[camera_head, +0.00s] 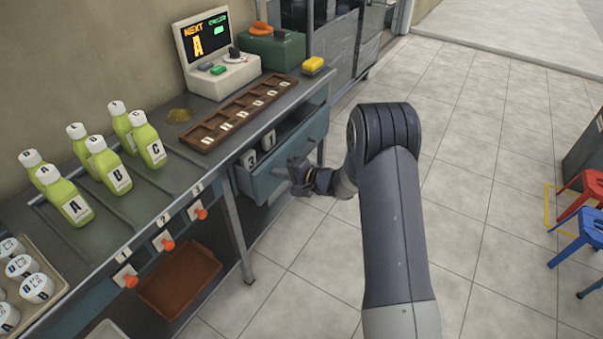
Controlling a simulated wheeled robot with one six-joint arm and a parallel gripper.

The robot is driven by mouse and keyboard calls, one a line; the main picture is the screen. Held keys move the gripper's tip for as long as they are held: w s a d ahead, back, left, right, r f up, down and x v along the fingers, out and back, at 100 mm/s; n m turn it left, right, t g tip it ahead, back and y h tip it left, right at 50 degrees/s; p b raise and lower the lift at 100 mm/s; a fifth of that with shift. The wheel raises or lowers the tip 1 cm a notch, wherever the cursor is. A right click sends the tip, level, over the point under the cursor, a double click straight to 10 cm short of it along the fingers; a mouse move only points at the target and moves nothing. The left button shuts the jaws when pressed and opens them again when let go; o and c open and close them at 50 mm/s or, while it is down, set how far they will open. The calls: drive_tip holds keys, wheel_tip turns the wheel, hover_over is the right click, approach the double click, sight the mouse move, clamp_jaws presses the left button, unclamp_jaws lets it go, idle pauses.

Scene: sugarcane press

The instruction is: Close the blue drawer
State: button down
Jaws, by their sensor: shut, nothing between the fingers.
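The blue drawer (290,152) stands pulled out under the right end of the metal counter. White labelled cups (249,160) show inside it. My gripper (300,178) is shut with nothing held, close at the drawer's front face. The gripper hides part of the drawer front, and I cannot tell whether it touches it.
The counter (150,208) carries green bottles (110,172), a brown slotted tray (237,112), a screen machine (215,55) and a yellow sponge (313,65). Orange taps (168,243) jut from its front. Stools (580,235) stand far right. Tiled floor between is clear.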

sight(259, 163)
drive_tip(key=w+a, duration=0.1)
drive_tip(key=a, duration=0.1)
drive_tip(key=w+a+p, duration=0.1)
drive_tip(key=w+a, duration=0.1)
drive_tip(key=w+a+p, duration=0.1)
drive_tip(key=a, duration=0.1)
drive_tip(key=shift+w+a, duration=0.2)
drive_tip(key=shift+w, duration=0.1)
drive_tip(key=shift+w+a+r, duration=0.1)
drive_tip(key=shift+r, duration=0.1)
